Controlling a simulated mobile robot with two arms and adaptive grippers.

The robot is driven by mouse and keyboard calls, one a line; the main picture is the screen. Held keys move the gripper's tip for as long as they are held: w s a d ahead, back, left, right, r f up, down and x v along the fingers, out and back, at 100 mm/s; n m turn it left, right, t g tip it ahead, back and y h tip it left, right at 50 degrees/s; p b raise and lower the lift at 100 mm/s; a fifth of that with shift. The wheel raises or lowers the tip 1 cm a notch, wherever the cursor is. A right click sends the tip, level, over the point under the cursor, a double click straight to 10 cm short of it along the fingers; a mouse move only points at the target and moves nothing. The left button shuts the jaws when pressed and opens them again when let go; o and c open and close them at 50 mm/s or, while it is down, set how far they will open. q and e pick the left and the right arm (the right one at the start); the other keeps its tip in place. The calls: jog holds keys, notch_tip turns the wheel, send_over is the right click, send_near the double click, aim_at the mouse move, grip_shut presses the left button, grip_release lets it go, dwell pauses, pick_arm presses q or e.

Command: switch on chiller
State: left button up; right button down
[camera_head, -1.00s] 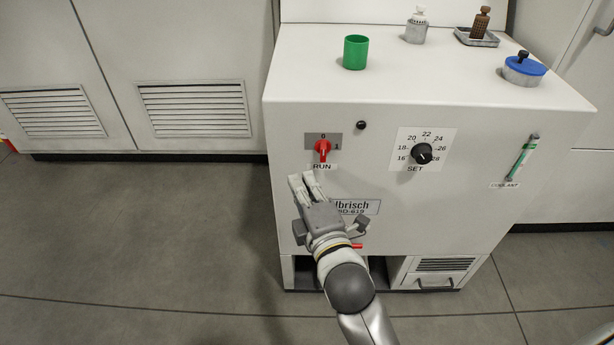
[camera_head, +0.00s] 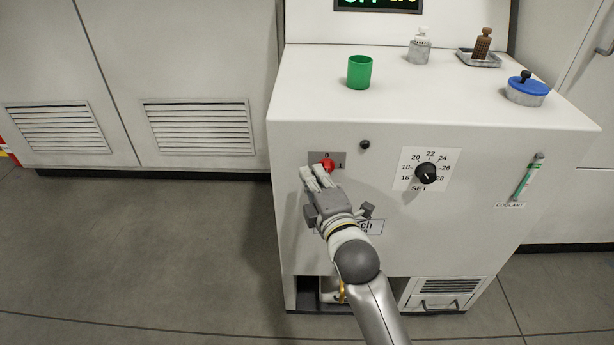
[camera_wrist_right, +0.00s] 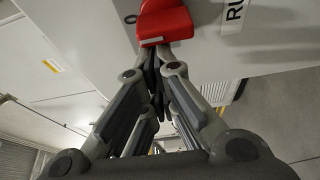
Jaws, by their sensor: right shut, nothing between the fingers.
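The chiller (camera_head: 300,240) is a white cabinet with a front panel. Its red rotary RUN switch (camera_head: 327,165) sits on a grey plate marked 0 and 1, and its lower part is hidden by my fingers in the head view. My right gripper (camera_head: 312,171) is shut and empty, with its fingertips at the lower left of the switch. In the right wrist view the red switch (camera_wrist_right: 165,22) is just beyond the closed fingertips (camera_wrist_right: 152,58); I cannot tell whether they touch. My left gripper is not in view.
To the right are a black SET dial (camera_head: 426,173) and a green coolant gauge (camera_head: 526,177). On top stand a green cup (camera_head: 359,72), a bottle (camera_head: 420,47), a tray (camera_head: 478,60) holding a brown item, and a blue-lidded tin (camera_head: 527,90). The floor at left is clear.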

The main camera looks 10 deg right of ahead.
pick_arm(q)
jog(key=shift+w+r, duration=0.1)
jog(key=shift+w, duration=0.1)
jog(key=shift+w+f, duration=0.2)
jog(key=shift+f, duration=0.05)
pick_arm(e)
jog(key=shift+d+r+m, duration=0.1)
jog(key=shift+m, duration=0.3)
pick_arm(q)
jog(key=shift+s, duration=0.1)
